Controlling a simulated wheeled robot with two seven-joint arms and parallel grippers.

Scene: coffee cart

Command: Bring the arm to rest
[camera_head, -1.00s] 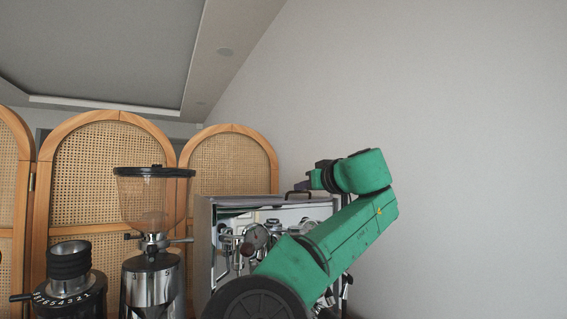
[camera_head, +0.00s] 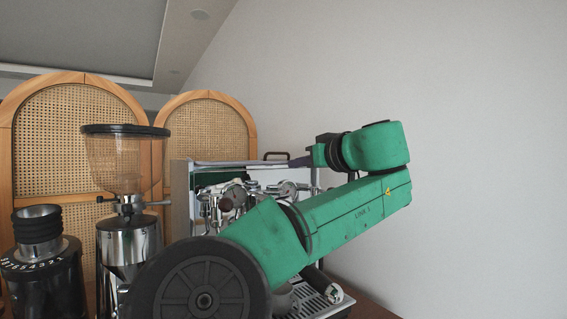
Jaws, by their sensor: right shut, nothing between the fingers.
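My right arm, green, rises from the bottom middle of the head view and folds back at its upper right end. My right gripper (camera_head: 291,164) shows only in small part, grey and dark, pointing left from the green wrist at the level of the espresso machine's top. It is shut with nothing visible in it; its fingertips are hard to make out. My left gripper is not in view.
The espresso machine (camera_head: 181,208) stands behind my right arm, which hides much of its front. A grinder with a clear hopper (camera_head: 112,165) and a black grinder (camera_head: 40,275) stand left. Rattan screens (camera_head: 75,130) are behind. Space before the right wall (camera_head: 480,120) looks clear.

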